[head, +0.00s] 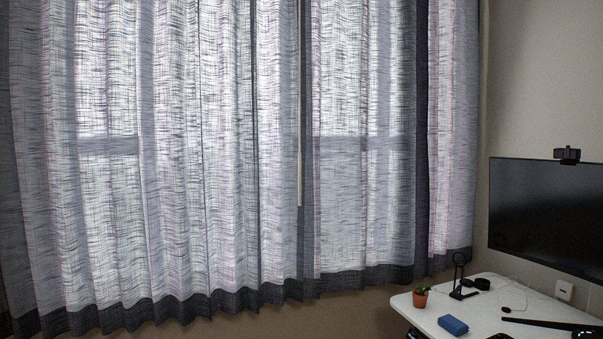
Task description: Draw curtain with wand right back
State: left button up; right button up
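The curtain (205,170) hangs closed across the window, in sheer grey-white panels with a dark band along the hem. Its folds reach from the left edge of the head view almost to the wall at the right. A thin pale wand (299,180) hangs down the curtain near the middle, in front of a dark vertical fold where two panels appear to meet. The wand's upper end runs up toward the top edge of the picture. Neither of my grippers shows in the head view.
A white desk (478,322) stands at the lower right with a small potted plant (420,297), a blue box (453,325) and a dark stand (459,275). A monitor (545,215) with a webcam (567,155) is at the right. The space before the curtain looks clear.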

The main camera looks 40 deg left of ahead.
aim_at(281, 36)
jog(key=u, duration=0.75)
jog(key=i, duration=1.05)
jog(key=u, duration=1.2)
